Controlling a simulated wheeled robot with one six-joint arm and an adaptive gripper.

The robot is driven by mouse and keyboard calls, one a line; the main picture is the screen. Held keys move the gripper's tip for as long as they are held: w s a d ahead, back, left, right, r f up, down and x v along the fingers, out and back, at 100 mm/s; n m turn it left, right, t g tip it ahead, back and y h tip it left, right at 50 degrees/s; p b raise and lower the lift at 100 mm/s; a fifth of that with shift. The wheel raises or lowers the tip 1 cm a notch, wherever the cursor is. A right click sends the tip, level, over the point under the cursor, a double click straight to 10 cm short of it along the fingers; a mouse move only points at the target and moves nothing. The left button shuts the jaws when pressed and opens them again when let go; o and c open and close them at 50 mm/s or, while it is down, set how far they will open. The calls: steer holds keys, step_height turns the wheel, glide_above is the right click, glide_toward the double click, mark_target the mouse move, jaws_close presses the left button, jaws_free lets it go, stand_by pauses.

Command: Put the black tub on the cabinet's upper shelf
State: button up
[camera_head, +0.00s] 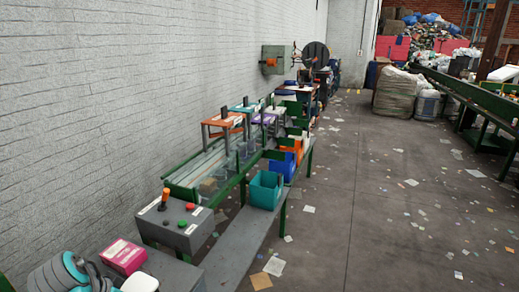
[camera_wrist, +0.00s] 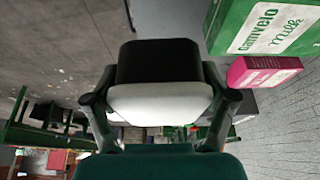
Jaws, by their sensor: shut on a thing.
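The black tub (camera_wrist: 158,62) has a dark body and a white end facing the wrist camera. It fills the middle of the wrist view between the two dark fingers of my gripper (camera_wrist: 160,100), which is shut on it. In the head view my gripper (camera_head: 97,277) is at the bottom left edge, with a white part of what looks like the tub (camera_head: 140,282) beside it. The tub's black body is hidden there. I cannot make out the cabinet or its upper shelf in either view.
A pink box (camera_head: 123,256) is close by, also in the wrist view (camera_wrist: 262,72) near a green-and-white milk carton (camera_wrist: 262,28). A control box with buttons (camera_head: 180,222), the sorting belt and a teal bin (camera_head: 266,190) stand along the brick wall. Floor on the right is mostly clear, with scattered scraps.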

steer(key=shift+w+d+f, duration=0.2)
steer(key=shift+d+f, duration=0.2)
steer(key=shift+d, duration=0.1)
steer(key=shift+s+d+f, duration=0.1)
steer(key=shift+d, duration=0.2)
steer(key=d+f+n, duration=0.1)
steer(key=d+f, duration=0.8)
steer(key=d, duration=0.7)
steer(key=d+f+n+y, duration=0.1)
steer(key=d+f+n, duration=0.1)
steer(key=d+f, duration=0.7)
steer(key=d+f+n, duration=0.1)
steer(key=d+f, duration=0.8)
steer(key=d, duration=1.4)
steer(key=shift+s+d+f+y, duration=0.3)
steer(key=shift+s+y, duration=0.05)
steer(key=shift+y, duration=0.05)
